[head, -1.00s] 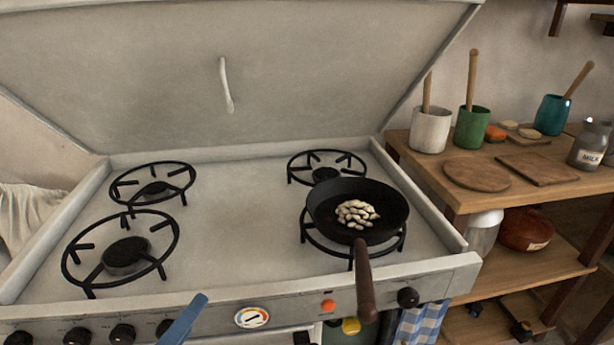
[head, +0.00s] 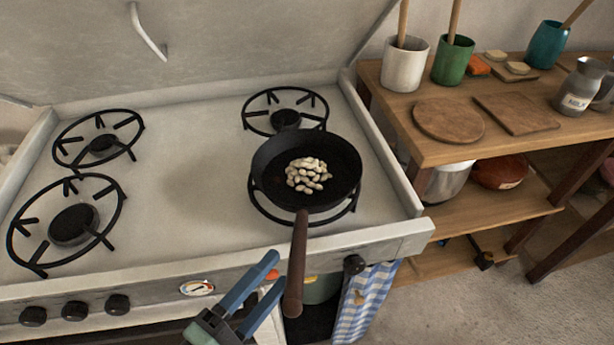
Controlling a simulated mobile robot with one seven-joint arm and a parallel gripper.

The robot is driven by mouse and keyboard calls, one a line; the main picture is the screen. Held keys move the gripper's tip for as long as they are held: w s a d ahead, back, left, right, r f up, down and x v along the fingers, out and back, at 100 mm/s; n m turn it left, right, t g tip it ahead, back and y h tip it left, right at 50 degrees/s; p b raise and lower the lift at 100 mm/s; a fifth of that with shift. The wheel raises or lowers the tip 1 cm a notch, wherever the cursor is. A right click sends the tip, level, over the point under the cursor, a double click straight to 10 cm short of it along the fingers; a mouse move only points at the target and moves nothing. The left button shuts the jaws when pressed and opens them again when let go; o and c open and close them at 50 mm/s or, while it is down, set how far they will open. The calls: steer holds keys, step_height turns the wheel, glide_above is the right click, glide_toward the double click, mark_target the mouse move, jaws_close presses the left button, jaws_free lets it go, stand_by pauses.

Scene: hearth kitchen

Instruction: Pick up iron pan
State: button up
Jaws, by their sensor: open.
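The iron pan (head: 265,183) is black and sits on the front right burner of the stove. Several pale peanut-like pieces (head: 308,174) lie in it. Its brown handle (head: 298,262) points toward me and reaches out past the stove's front edge. My gripper (head: 276,274) has blue fingers and is open and empty, just left of the handle's end, in front of the stove. I cannot tell whether a finger touches the handle.
The stove (head: 190,190) has three other bare burners and a raised lid (head: 220,40). Knobs (head: 354,264) line its front. A wooden shelf table (head: 440,150) at the right holds cups, boards and a milk jug (head: 580,88). A checked cloth (head: 364,300) hangs below the stove front.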

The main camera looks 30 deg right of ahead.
mark_target(292, 245)
steer(key=x, duration=0.5)
steer(key=shift+w+d+r, duration=0.25)
steer(key=shift+w+r, duration=0.05)
steer(key=shift+r, duration=0.05)
steer(key=shift+c, duration=0.3)
jaws_close()
stand_by(0.8)
steer(key=shift+r, duration=0.25)
